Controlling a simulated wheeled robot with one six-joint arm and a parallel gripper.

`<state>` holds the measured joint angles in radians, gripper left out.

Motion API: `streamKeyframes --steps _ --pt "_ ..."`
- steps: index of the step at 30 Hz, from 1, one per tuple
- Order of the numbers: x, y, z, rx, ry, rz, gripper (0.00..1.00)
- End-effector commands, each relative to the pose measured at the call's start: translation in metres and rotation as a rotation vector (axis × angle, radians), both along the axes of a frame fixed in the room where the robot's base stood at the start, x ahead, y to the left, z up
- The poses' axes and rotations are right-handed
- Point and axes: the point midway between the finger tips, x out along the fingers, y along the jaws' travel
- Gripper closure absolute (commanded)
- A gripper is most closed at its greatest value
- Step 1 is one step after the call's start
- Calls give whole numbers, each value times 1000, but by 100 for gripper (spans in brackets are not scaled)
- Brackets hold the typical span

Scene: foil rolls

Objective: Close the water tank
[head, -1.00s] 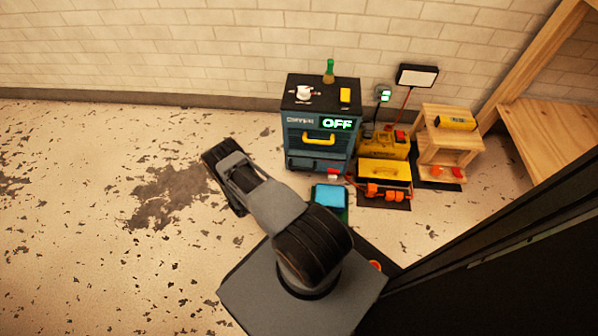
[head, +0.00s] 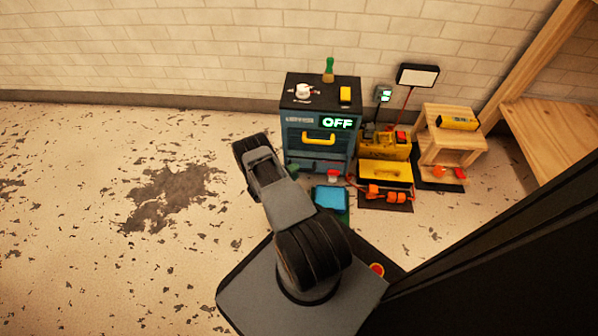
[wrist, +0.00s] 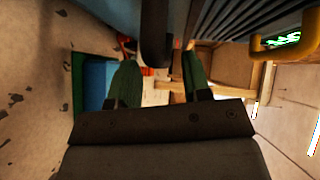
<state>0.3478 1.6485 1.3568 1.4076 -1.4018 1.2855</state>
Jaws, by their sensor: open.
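The blue-grey machine (head: 318,125) stands against the wall, with a lit OFF display (head: 337,123) and a yellow handle (head: 319,137). Its low front part (head: 322,165), which may be the water tank, carries a dark handle (wrist: 156,35) in the wrist view. I cannot tell how far that part stands out. My gripper (wrist: 159,60) is open and empty, with green fingers either side of the line to the dark handle. The handle appears just beyond the fingertips; contact cannot be told. In the head view, my arm hides part of my gripper, at the machine's lower left.
A blue-topped box (head: 330,198) in a green tray sits on the floor before the machine. Yellow equipment (head: 386,170) with orange parts and a wooden stand (head: 452,140) are to the right. The floor on the left is clear.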

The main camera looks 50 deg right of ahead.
Motion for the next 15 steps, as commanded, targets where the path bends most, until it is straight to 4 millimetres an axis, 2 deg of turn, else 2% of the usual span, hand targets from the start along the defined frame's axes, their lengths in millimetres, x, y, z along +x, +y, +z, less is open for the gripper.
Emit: streamKeyframes --steps 6,15 --pt "-4 -21 -4 0 0 -2 56" --pt "-5 -27 -4 0 1 0 56"
